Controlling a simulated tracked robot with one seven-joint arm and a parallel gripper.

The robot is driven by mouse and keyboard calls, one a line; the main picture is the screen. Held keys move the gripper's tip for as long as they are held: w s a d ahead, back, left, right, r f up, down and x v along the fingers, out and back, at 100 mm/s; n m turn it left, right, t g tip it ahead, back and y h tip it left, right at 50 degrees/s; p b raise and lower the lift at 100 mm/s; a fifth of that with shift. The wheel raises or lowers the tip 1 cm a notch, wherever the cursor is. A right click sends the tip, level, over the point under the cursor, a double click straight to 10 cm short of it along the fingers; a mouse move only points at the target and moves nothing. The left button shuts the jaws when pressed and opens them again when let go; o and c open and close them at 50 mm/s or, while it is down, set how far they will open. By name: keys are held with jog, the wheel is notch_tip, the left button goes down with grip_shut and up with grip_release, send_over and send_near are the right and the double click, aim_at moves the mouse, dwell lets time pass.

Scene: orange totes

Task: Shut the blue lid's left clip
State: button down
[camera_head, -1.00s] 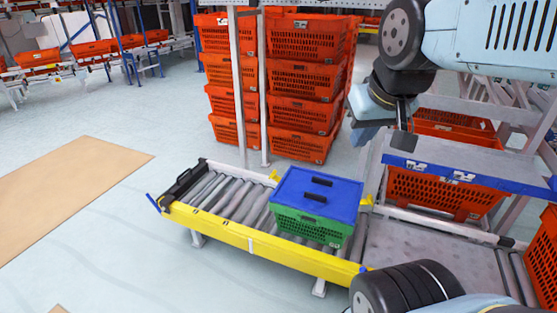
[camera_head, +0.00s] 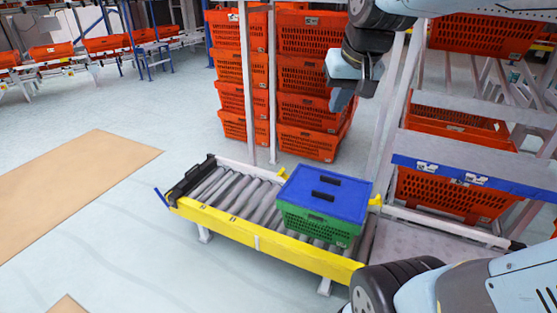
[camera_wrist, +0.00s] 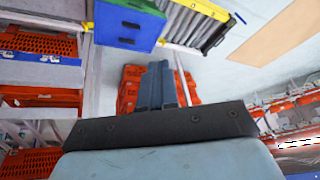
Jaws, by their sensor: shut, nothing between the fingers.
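The blue lid (camera_head: 325,192) lies on a green tote (camera_head: 315,225) that stands on the roller conveyor. A yellow clip (camera_head: 282,174) sticks out at the lid's left side, and another yellow clip (camera_head: 375,200) sticks out at its right side. Both look swung outward, away from the lid. My gripper (camera_head: 341,101) is shut and empty, up in the air above and behind the lid, well apart from it. In the wrist view my fingers (camera_wrist: 157,68) are together, and the blue lid (camera_wrist: 125,28) shows above and left of them.
The conveyor has a yellow front rail (camera_head: 255,240) and free rollers (camera_head: 230,190) left of the tote. Stacked orange totes (camera_head: 310,105) stand behind it by white posts. A rack with a blue-edged shelf (camera_head: 480,175) stands at the right.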

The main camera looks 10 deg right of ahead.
jog(key=w+f+m+y, duration=0.1)
jog(key=w+f, duration=0.2)
jog(key=w, duration=1.4)
jog(key=m+g+y, duration=0.2)
jog(key=m+y, duration=0.1)
jog(key=m, duration=0.3)
send_over(283, 170)
jog(key=s+d, duration=0.5)
jog(key=d, duration=0.1)
notch_tip(283, 170, down, 41)
jog(key=x, duration=1.3)
jog(key=shift+w+a+f, duration=0.1)
jog(key=shift+w+f, duration=0.15)
jog(key=shift+w, duration=0.15)
